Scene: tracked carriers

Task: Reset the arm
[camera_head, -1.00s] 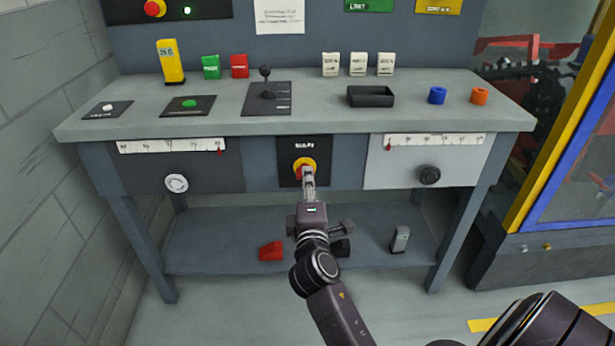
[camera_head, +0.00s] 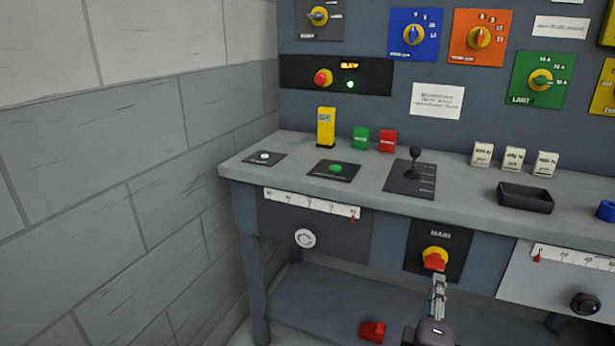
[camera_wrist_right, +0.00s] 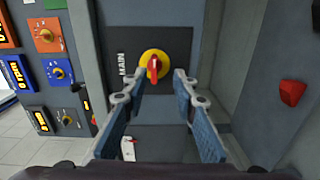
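My right gripper (camera_head: 438,282) is just in front of the MAIN rotary switch on the bench front. In the right wrist view the gripper (camera_wrist_right: 160,82) has its two blue-padded fingers apart, with nothing held between them. The MAIN switch (camera_head: 435,258) has a red handle on a yellow disc and a dark plate. In the right wrist view the switch (camera_wrist_right: 155,65) lies beyond the fingertips, roughly centred between them, and looks apart from them. My left gripper is not in view.
The grey bench (camera_head: 235,163) carries a joystick (camera_head: 415,160), a black tray (camera_head: 525,198) and small coloured blocks. A slider scale (camera_head: 310,203) and a white knob (camera_head: 305,238) are left of the switch. A red block (camera_head: 372,330) lies below. A block wall (camera_head: 130,170) bounds the left.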

